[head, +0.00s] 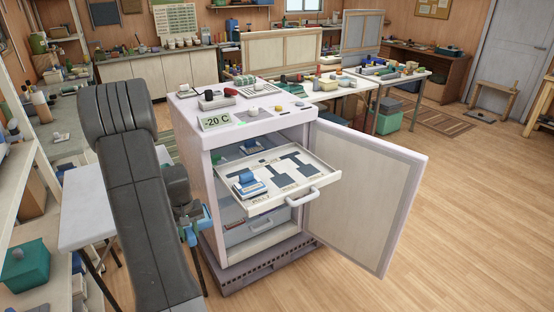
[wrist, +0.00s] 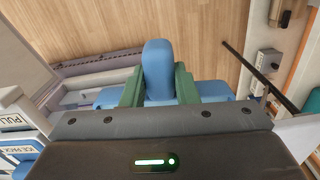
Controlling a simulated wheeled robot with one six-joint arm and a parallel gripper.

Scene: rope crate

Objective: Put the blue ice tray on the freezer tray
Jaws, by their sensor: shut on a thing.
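The blue ice tray (wrist: 158,70) is between the two green fingers of my gripper (wrist: 160,88) in the wrist view. The fingers are shut on its upright rounded blue part, and wider blue parts show on both sides. In the head view my gripper (head: 188,222) is left of the freezer, mostly hidden behind my arm, with a bit of blue (head: 190,236) at its end. The freezer tray (head: 318,180) is a white pulled-out drawer with dark outlines on its floor. My gripper is left of this tray, apart from it.
A blue-and-white pack (head: 246,184) lies at the left of the freezer tray. The white freezer (head: 232,142) stands on a dark pallet, its door (head: 368,195) open to the right. A grey table (head: 90,208) is at left.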

